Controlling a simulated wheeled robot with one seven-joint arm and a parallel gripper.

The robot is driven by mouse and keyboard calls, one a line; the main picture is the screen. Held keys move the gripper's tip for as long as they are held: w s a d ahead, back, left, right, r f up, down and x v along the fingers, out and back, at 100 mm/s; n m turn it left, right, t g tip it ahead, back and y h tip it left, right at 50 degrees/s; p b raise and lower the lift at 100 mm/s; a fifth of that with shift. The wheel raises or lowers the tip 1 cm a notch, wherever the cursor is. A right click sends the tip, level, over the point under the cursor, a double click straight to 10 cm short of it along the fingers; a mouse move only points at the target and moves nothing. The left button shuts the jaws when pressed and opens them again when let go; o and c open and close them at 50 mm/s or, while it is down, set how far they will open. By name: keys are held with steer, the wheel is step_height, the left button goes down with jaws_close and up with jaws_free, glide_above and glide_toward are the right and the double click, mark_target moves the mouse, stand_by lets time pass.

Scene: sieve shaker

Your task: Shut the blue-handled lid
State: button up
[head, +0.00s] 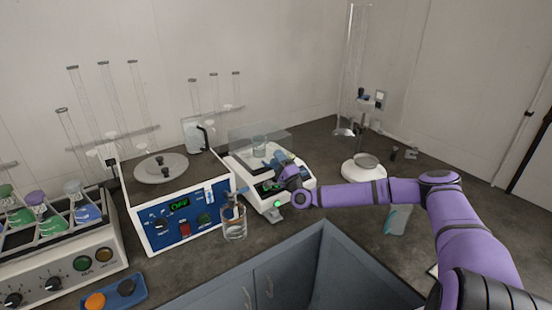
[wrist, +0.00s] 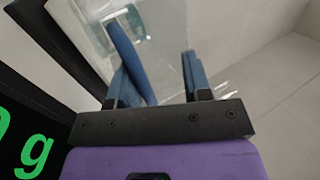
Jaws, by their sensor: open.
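A white balance (head: 303,185) stands on the dark bench near the middle of the head view. Its clear lid (head: 258,131) is raised above the pan area, and clear panel also fills the upper part of the wrist view (wrist: 170,25). The lid's blue handle (wrist: 127,50) shows in the wrist view as a slanted bar. It lies beside the left finger, on the inner side; I cannot tell whether they touch. My gripper (wrist: 156,68) is open, with two blue fingers apart. In the head view my gripper (head: 276,163) is over the balance.
A blue-fronted device (head: 175,222) stands close on the left of the balance, with a glass beaker (head: 234,224) in front. A white stand (head: 362,171) with a tall glass tube is to the right.

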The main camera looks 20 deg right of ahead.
steer(key=shift+v, duration=3.15)
steer(key=shift+r, duration=0.1)
